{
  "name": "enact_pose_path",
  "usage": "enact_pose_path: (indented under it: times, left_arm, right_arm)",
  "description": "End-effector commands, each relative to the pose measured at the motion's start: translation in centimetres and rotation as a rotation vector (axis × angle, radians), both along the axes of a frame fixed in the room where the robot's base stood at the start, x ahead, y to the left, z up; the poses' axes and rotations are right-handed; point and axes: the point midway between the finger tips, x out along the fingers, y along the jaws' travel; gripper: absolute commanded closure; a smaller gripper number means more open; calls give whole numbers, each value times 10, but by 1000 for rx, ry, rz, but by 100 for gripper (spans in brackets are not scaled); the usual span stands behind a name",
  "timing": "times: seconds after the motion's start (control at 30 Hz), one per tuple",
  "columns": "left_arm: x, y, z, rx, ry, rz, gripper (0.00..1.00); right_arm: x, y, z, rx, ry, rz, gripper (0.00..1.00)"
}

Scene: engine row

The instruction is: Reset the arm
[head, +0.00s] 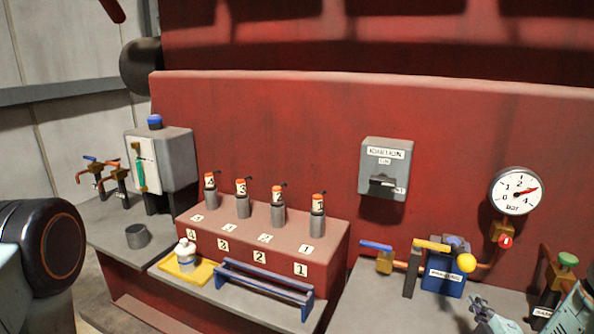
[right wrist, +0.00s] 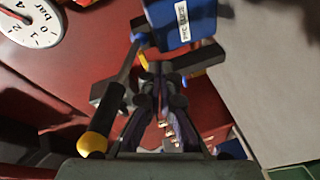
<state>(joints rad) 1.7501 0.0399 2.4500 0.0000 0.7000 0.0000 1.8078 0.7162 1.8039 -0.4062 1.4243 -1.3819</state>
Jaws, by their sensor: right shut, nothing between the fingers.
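My right gripper (head: 482,308) shows at the lower right of the head view, in front of the blue primer pump and above the grey bench. It also shows in the right wrist view (right wrist: 162,85), its fingers together with nothing held. The blue pump (head: 443,277) with its yellow-knobbed lever (head: 465,262) stands just beyond it. My left arm enters at the left edge of the head view, but its gripper is out of the picture.
A red block (head: 330,262) carries several numbered plugs. A blue rail (head: 262,287) and a yellow tray (head: 172,272) lie before it. An ignition box (head: 386,165) and pressure gauge (head: 515,191) are on the red wall. A green-knobbed valve (head: 567,260) stands at right.

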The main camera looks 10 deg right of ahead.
Motion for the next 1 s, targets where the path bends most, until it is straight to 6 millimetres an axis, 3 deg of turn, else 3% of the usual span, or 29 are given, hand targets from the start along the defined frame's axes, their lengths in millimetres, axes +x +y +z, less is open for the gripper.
enact_pose_path:
  times: [0.13,0.27,0.37,0.5,0.7,0.8,0.9,1.0]
  left_arm:
    - [0,0,-3,0,0,0,60]
    - [0,0,-16,0,0,0,60]
    - [0,0,-31,0,0,0,60]
    - [0,0,-54,0,0,0,60]
    - [0,0,-94,0,0,0,60]
    - [0,0,-115,0,0,0,60]
    - [-1,0,-133,0,0,0,60]
    - [-1,0,-145,0,1,0,60]
  right_arm:
    - [-25,28,-47,365,123,-66,100]
    - [-57,71,-99,670,266,-156,100]
    - [-93,109,-141,880,397,-259,100]
    - [-154,158,-190,1092,583,-443,100]
    - [-261,213,-242,1206,844,-738,100]
    - [-308,227,-258,1172,951,-835,100]
    - [-338,234,-269,1104,1029,-850,100]
    - [-349,238,-279,1058,1068,-829,100]
